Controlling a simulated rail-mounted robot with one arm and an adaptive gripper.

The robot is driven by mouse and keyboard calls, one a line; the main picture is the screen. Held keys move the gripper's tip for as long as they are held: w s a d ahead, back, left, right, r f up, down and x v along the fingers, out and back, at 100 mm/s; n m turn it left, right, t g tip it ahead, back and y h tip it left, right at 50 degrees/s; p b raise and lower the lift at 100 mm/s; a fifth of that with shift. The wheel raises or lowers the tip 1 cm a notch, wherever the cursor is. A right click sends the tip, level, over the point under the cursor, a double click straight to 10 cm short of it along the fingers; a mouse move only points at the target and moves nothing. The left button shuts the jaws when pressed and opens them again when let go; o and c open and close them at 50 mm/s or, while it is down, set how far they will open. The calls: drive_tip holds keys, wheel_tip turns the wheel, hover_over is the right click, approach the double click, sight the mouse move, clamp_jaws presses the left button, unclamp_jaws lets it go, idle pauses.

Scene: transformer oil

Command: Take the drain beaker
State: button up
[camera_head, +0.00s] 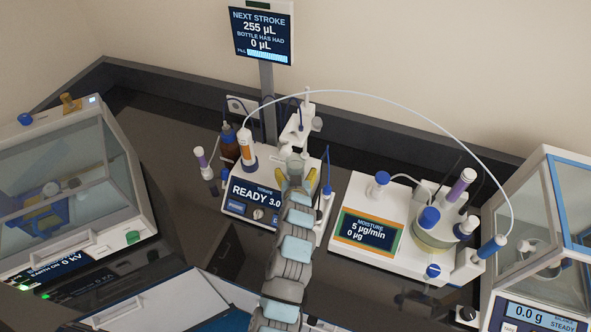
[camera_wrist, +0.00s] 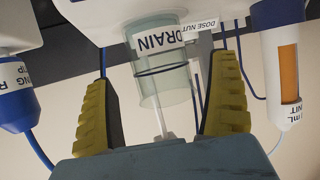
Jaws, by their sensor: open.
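The drain beaker (camera_wrist: 163,80) is a clear greenish cylinder with a white DRAIN label and a dark band. In the wrist view it stands between my gripper's (camera_wrist: 163,98) two yellow ribbed fingers, with a visible gap on each side. My gripper is open and appears not to touch it. In the head view the beaker (camera_head: 295,166) is small and clear, at the front of the READY titrator unit (camera_head: 256,190), with the yellow fingertips of my gripper (camera_head: 297,181) on either side. Part of its lower body is hidden by my arm.
A DOSE NUT tag (camera_wrist: 196,32) hangs close beside the beaker. A blue-tipped probe on a cable (camera_head: 326,184) is just right of my gripper. The moisture unit (camera_head: 350,255) stands to the right, and a brown bottle (camera_head: 229,146) to the left. A thin tube arches overhead.

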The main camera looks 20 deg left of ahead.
sight(296, 172)
drive_tip(key=shift+p+x, duration=0.3)
drive_tip(key=shift+x, duration=0.65)
drive_tip(key=shift+w+a+f, duration=0.2)
drive_tip(key=shift+w, duration=0.4)
drive_tip(key=c, duration=1.3)
